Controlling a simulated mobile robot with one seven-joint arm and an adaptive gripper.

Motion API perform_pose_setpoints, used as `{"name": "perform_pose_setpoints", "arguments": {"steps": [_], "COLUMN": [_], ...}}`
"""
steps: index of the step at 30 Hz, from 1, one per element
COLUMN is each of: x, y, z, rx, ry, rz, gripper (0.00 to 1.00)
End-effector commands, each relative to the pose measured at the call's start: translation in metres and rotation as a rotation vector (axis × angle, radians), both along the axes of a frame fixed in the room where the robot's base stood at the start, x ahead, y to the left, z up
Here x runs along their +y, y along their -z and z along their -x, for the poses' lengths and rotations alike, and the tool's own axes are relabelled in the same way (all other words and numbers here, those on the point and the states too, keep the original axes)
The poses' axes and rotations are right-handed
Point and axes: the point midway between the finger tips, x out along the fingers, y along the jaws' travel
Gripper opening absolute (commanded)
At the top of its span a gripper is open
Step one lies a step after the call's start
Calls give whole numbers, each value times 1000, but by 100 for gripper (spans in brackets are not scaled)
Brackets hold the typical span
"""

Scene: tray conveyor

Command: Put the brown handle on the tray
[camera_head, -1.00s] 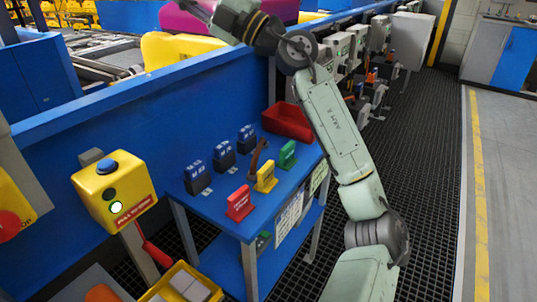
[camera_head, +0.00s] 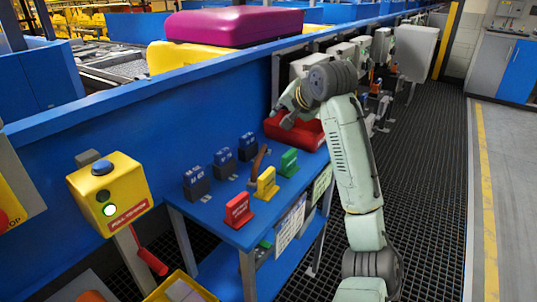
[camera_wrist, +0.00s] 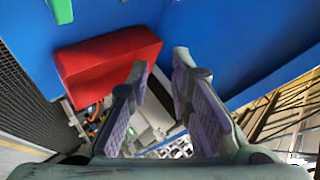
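The brown handle (camera_head: 258,160) stands tilted on the blue table (camera_head: 232,228), between the dark blue blocks and the yellow stand. It does not show in the wrist view. A red tray (camera_head: 309,139) sits at the far end of the same table; it also shows in the wrist view (camera_wrist: 104,62). In the wrist view my gripper (camera_wrist: 159,62) is open and empty, with the red tray to the left of its fingers. In the head view my gripper (camera_head: 281,108) is at the red tray's far left side, beyond the handle.
Dark blue blocks (camera_head: 222,163), a red stand (camera_head: 238,208), a yellow stand (camera_head: 266,184) and a green stand (camera_head: 289,162) crowd the table. A blue conveyor wall (camera_head: 120,165) runs behind. A yellow button box (camera_head: 125,190) stands at left; a magenta case (camera_head: 235,27) lies beyond the wall.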

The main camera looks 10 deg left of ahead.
Motion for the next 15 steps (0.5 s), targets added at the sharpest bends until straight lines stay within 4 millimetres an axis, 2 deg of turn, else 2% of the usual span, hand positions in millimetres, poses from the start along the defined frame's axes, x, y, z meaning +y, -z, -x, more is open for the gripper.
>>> {"name": "perform_pose_setpoints", "arguments": {"steps": [1,3,7,10,15], "x": [6,10,13,18,32], "y": [15,29,43,52,73], "z": [16,36,58,60,50], "rx": [74,157,243,263,263], "ry": [-49,-108,-177,-192,-193], "rz": [13,33,59,65,67], "gripper": [20,20,20,20,20]}}
